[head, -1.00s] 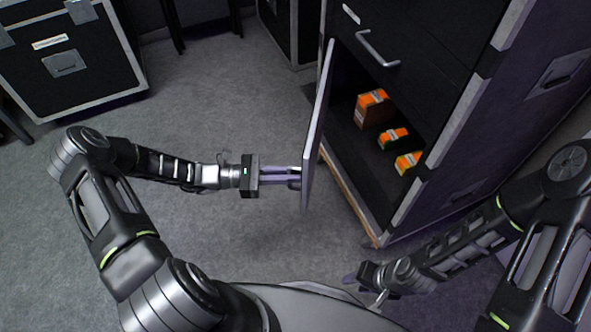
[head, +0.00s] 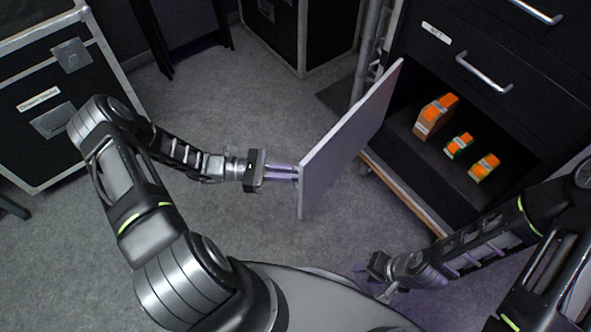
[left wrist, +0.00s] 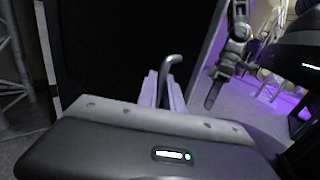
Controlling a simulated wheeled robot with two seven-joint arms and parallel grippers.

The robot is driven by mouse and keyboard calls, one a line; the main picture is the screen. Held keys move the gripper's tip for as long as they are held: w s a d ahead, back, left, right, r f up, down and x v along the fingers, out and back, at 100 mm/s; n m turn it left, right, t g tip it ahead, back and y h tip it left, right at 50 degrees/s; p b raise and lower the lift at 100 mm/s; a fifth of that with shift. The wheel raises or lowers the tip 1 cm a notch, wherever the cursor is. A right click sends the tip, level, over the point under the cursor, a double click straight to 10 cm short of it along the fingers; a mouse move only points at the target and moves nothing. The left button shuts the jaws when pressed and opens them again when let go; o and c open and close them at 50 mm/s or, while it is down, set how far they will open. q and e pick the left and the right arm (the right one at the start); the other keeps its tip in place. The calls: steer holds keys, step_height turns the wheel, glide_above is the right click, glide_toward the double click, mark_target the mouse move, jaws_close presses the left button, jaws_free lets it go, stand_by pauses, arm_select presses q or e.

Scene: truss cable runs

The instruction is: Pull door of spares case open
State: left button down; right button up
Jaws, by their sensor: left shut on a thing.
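The spares case (head: 470,110) stands at the right of the head view, its lower compartment exposed. The handle (left wrist: 171,66) shows between the fingers in the left wrist view, against the dark door face. My right gripper (head: 375,278) hangs low in front of the case, apart from the door; its fingers are too small to judge.
Inside the compartment sit three orange-topped boxes (head: 435,116). Drawers with metal handles (head: 484,73) are above it. A black case (head: 55,100) stands at the left, another dark case (head: 300,30) at the back. Grey carpet (head: 225,90) between them is clear.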

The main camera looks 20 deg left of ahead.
arm_select(q)
steer(key=shift+a+f, duration=0.1)
steer(key=shift+a, duration=0.25)
arm_select(e)
steer(key=shift+a, duration=0.3)
arm_select(q)
steer(key=c, duration=1.5)
jaws_free()
steer(key=shift+w, duration=0.1)
steer(key=v, duration=0.7)
steer(key=shift+a, duration=0.35)
arm_select(e)
steer(key=shift+f, duration=0.1)
